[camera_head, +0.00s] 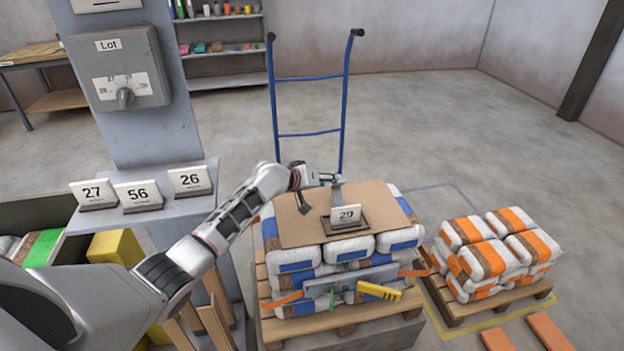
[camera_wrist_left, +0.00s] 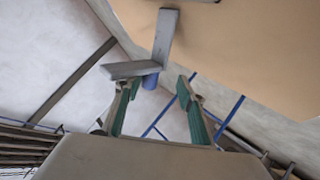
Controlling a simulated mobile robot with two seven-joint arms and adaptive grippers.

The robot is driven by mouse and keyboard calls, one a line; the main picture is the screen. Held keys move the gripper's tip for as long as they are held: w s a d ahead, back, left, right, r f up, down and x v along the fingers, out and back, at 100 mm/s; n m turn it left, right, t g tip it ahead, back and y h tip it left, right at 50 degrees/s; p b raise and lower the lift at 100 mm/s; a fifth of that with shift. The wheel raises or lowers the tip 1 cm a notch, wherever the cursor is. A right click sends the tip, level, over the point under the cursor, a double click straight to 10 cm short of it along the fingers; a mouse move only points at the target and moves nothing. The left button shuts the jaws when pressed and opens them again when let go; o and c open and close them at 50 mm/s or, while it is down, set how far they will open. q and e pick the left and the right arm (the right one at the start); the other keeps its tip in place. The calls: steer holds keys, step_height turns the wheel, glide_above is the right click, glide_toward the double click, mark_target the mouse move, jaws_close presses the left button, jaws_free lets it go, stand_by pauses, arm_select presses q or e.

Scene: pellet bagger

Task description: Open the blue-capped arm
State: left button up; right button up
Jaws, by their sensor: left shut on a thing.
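My left gripper (camera_head: 326,178) is above the brown cardboard sheet (camera_head: 290,222) on top of the blue-banded bag stack. In the left wrist view its two green-padded fingers (camera_wrist_left: 160,98) stand on either side of a blue cap (camera_wrist_left: 150,81). The cap sits at the end of a bent grey arm (camera_wrist_left: 164,38); this grey arm also shows beside the gripper in the head view (camera_head: 337,190). The gripper is shut on the blue-capped arm. In the head view the cap is hidden or too small to make out. My right gripper is in neither view.
A number 29 card (camera_head: 346,214) stands on the cardboard, close to the gripper. A yellow-handled tool (camera_head: 379,291) is at the stack's front. A blue hand truck (camera_head: 310,134) stands behind. Orange-banded bags (camera_head: 487,255) are at right. Number cards (camera_head: 138,195) line the left ledge.

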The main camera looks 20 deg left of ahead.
arm_select(q)
steer(key=v, duration=0.7)
steer(key=shift+a+r, duration=0.25)
steer(key=shift+a, duration=0.25)
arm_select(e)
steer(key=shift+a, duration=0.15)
arm_select(q)
steer(key=shift+c, duration=0.4)
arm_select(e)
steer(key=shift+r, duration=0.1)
